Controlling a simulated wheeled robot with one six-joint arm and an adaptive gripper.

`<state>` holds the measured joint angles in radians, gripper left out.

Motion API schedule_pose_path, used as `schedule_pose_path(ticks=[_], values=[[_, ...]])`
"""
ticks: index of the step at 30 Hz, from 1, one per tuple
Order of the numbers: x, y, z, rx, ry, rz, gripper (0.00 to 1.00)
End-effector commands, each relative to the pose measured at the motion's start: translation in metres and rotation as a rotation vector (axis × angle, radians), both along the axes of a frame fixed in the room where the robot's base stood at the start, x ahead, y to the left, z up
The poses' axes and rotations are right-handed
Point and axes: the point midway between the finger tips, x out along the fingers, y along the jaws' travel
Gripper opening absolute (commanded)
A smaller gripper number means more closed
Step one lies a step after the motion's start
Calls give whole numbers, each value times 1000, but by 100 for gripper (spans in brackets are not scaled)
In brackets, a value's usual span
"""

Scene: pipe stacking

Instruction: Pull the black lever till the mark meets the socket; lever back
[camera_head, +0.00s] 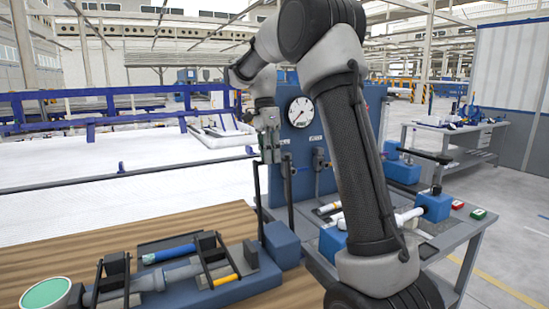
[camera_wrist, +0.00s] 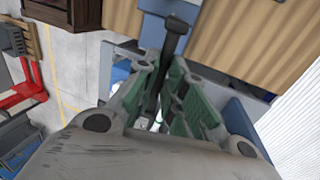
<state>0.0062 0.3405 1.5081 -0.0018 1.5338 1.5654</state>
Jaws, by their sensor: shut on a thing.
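My gripper (camera_head: 270,155) is in front of the blue machine panel, at the upper part of the black levers. In the wrist view its green-padded fingers (camera_wrist: 172,105) are closed around a thin dark bar, which I take as the black lever (camera_wrist: 171,50). Its thicker black end shows beyond the fingers. In the head view one black lever (camera_head: 257,188) stands left of the gripper tips and another black upright (camera_head: 290,190) stands to the right. A white pipe (camera_head: 408,215) meets a blue block (camera_head: 432,207) on the bench. I cannot make out the mark or the socket.
The blue panel carries a round gauge (camera_head: 300,112). Red (camera_head: 457,204) and green (camera_head: 478,213) buttons sit at the right bench edge. My arm hides part of the bench.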

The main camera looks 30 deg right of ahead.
Motion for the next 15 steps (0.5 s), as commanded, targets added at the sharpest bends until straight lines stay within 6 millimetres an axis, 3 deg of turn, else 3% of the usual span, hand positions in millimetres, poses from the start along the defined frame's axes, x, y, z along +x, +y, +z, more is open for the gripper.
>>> schedule_pose_path(ticks=[15], values=[[12,0,-5,0,-6,1,0]])
